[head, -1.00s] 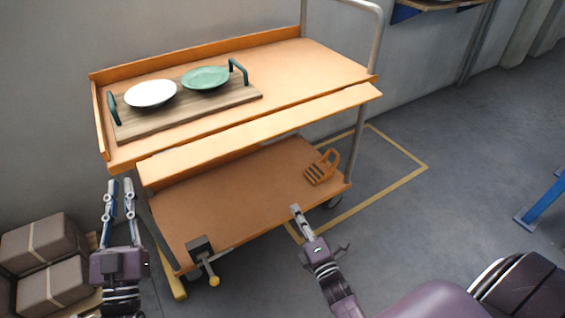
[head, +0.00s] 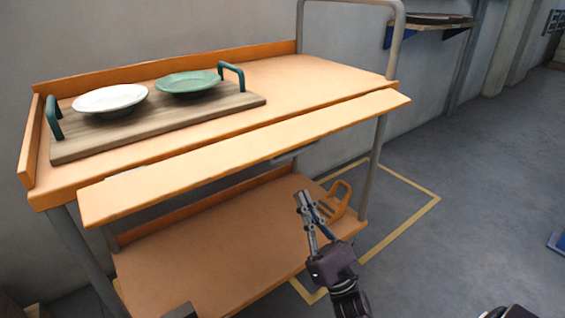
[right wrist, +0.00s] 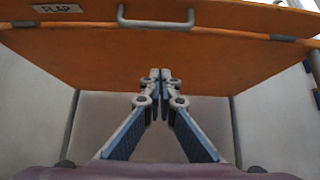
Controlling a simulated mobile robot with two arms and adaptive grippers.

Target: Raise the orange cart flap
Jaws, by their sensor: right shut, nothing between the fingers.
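The orange flap (head: 240,148) is a long strip along the front edge of the orange cart (head: 300,72), set a little below the top and sticking outward. In the right wrist view an orange panel (right wrist: 150,55) fills the upper part, with a "FLAP" label (right wrist: 58,8) and a grey bar handle (right wrist: 155,22) near its top. My right gripper (head: 303,195) is shut and empty, pointing up below the flap's right half, apart from it in the head view. Its closed fingertips (right wrist: 160,74) show in front of the panel; contact cannot be told. My left gripper is out of view.
A wooden tray (head: 205,118) with green handles holds a white plate (head: 110,100) and a green plate (head: 188,83) on the cart top. An orange basket-like item (head: 340,198) sits on the lower shelf (head: 200,250). Floor right of the cart is open.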

